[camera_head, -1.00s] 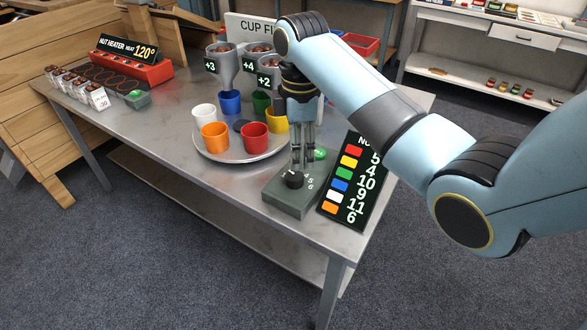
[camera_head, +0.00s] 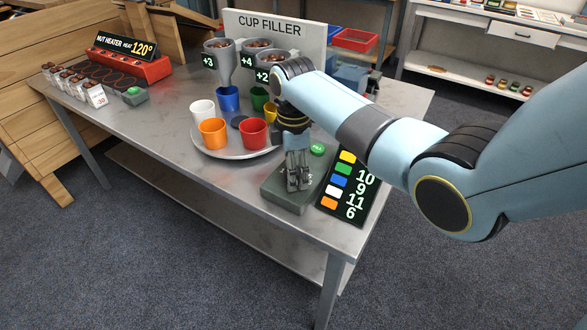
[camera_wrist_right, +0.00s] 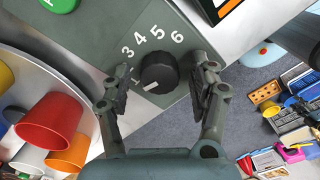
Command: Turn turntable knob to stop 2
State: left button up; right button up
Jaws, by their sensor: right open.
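The black turntable knob (camera_wrist_right: 158,70) sits on a grey-green control box (camera_head: 274,190) at the table's front right corner. In the right wrist view its white mark points down and left; the numbers 3 to 6 show around it, and the 2 is not readable. My right gripper (camera_head: 299,184) is pointed down over the box and hides the knob in the head view. In the wrist view its open fingers (camera_wrist_right: 160,82) stand on either side of the knob, with gaps visible. The round turntable (camera_head: 222,153) carries several coloured cups. My left gripper is not in view.
A green button (camera_head: 317,150) is on the box behind my gripper. A black number board (camera_head: 350,187) leans close on the right. The red cup (camera_head: 253,133) is left of my wrist. The cup filler (camera_head: 275,30) stands behind. The front left tabletop is clear.

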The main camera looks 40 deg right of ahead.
jog(key=c, duration=1.2)
jog(key=shift+o, duration=0.2)
jog(key=shift+r+m+p, duration=0.25)
jog(key=shift+m+p, duration=1.05)
jog(key=shift+p, duration=0.15)
jog(key=shift+f+m+p, duration=0.15)
jog(key=shift+m+p, duration=0.9)
jog(key=shift+m, duration=0.55)
jog(key=o, duration=1.2)
jog(key=shift+c, duration=0.2)
